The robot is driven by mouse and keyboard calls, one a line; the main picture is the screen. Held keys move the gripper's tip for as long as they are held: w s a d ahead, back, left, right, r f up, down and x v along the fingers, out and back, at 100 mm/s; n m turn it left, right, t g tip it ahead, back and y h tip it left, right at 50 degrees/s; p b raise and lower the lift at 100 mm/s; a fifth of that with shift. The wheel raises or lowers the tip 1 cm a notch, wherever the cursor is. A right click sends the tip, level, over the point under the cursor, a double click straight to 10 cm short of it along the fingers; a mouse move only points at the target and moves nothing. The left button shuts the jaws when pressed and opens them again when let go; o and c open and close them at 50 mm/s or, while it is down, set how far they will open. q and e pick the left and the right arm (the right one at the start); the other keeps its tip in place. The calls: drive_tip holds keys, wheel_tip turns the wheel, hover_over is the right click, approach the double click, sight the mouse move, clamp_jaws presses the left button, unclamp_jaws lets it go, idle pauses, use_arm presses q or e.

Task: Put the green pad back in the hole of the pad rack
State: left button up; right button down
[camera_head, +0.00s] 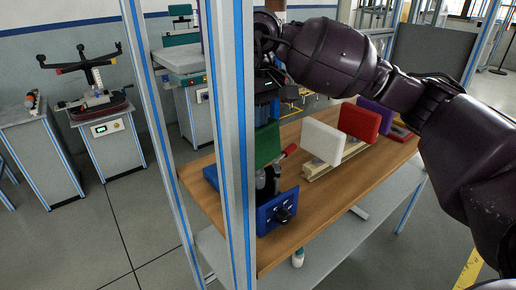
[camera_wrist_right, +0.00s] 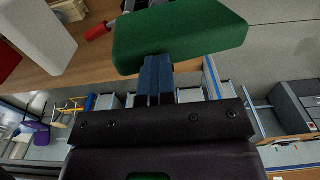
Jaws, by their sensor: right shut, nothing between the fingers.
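The green pad (camera_head: 267,143) stands at the near left of the wooden table, beside a blue fixture (camera_head: 277,212), partly hidden by a blue-and-grey post. The pad rack is a cream rail (camera_head: 337,160) on the table, bearing a white pad (camera_head: 322,141), a red pad (camera_head: 359,122) and a purple pad (camera_head: 376,114). My right gripper (camera_head: 266,112) is above the green pad, partly behind the post. In the right wrist view its blue fingers (camera_wrist_right: 156,64) are together and empty, close to the green pad (camera_wrist_right: 180,36); I cannot tell whether they touch. My left gripper is out of view.
The upright post (camera_head: 232,130) stands in front of the table's left part. A red-handled tool (camera_head: 289,150) is close to the green pad. Machines on grey cabinets (camera_head: 111,150) stand at the left.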

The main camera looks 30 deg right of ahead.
drive_tip(key=shift+f+g, duration=0.25)
drive_tip(key=shift+g, duration=0.05)
drive_tip(key=shift+w+r+p, duration=0.1)
drive_tip(key=shift+r+p, duration=0.1)
drive_tip(key=shift+p, duration=0.15)
drive_tip(key=shift+w+d+r, duration=0.1)
drive_tip(key=shift+r, duration=0.45)
drive_tip(key=shift+r+p, duration=0.45)
drive_tip(key=shift+r, duration=1.2)
drive_tip(key=c, duration=1.4)
unclamp_jaws()
